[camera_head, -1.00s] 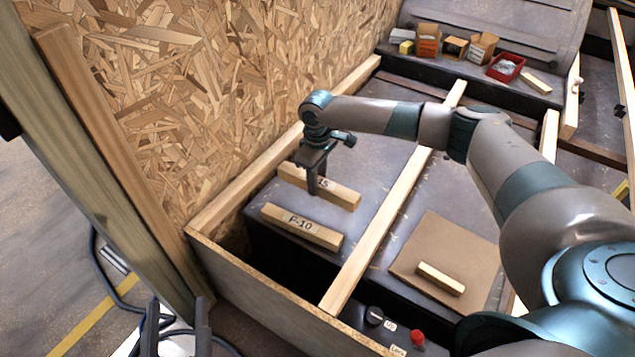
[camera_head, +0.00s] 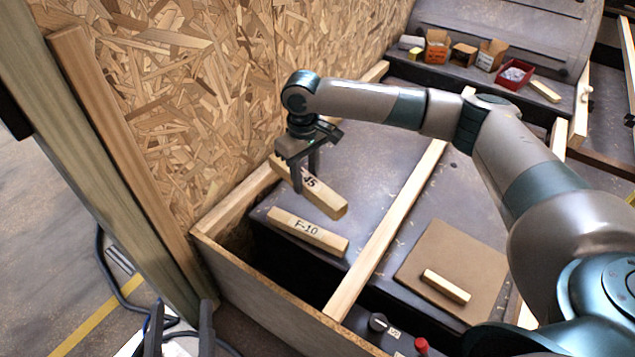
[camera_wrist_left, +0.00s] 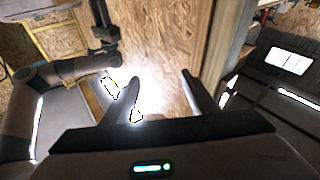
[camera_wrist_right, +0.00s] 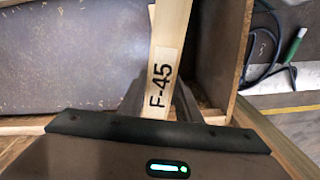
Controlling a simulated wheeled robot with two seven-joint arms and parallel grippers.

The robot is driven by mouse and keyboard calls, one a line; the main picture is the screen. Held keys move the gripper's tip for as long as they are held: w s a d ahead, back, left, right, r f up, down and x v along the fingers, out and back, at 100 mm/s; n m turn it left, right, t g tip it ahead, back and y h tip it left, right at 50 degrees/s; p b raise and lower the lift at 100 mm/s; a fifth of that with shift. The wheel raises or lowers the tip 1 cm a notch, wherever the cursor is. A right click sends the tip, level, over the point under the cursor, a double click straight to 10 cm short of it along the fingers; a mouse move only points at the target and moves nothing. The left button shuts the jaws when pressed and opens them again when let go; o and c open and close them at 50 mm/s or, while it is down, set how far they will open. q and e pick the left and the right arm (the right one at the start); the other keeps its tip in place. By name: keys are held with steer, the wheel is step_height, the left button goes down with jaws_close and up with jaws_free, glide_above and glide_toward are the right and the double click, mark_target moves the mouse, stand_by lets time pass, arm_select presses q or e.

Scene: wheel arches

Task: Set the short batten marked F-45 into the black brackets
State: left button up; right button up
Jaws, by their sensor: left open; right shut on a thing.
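The F-45 batten (camera_head: 327,202) is a short pale wooden bar, gripped by my right gripper (camera_head: 304,181) beside the chipboard wall. In the head view a finger hides part of its label. The right wrist view shows the full F-45 mark on the batten (camera_wrist_right: 163,70) between the shut fingers. It appears held just above the dark wheel arch. My left gripper (camera_head: 180,330) is open and empty at the bottom left, outside the wooden frame. Its spread fingers also show in the left wrist view (camera_wrist_left: 160,85). I cannot make out the black brackets clearly.
A batten marked F-10 (camera_head: 307,231) lies on the wheel arch (camera_head: 375,165) in front of the held one. A small block (camera_head: 446,286) lies on a brown board (camera_head: 465,250). A long rail (camera_head: 395,225) crosses the arch. Boxes and a red bin (camera_head: 514,75) stand behind.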

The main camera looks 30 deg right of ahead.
steer(key=s+a+r+m, duration=0.3)
steer(key=s+r, duration=0.4)
steer(key=r, duration=0.4)
steer(key=shift+s+a+r, duration=0.25)
steer(key=shift+a, duration=0.5)
arm_select(q)
steer(key=shift+c, duration=0.4)
